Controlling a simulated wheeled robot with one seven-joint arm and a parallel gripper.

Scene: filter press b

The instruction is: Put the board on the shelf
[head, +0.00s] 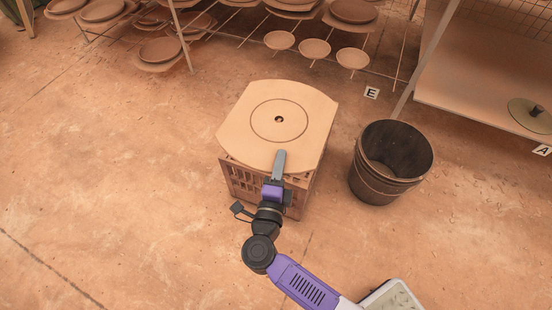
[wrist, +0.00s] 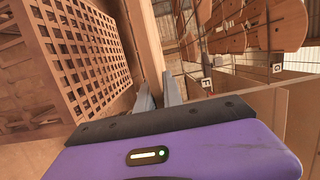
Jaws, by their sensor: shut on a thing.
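The board (head: 247,135) is a flat tan piece with curved ends, a ring mark and a small dark hole in its middle. It lies on top of a slatted crate (head: 243,182). My gripper (head: 280,156) is shut on the board's near edge. In the wrist view the board (wrist: 147,40) shows edge-on between my fingers (wrist: 159,96), beside the crate (wrist: 70,60). A shelf rack (head: 180,28) with boards and bowls stands at the back. Another shelf (head: 470,85) is at the right. Which one the task means, I cannot tell.
A dark bucket (head: 392,160) stands just right of the crate. An "E" label (head: 371,92) is by the back rack, and an "A" label (head: 542,150) by the right shelf. A green disc with a knob (head: 530,115) lies on that shelf. The floor at left is clear.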

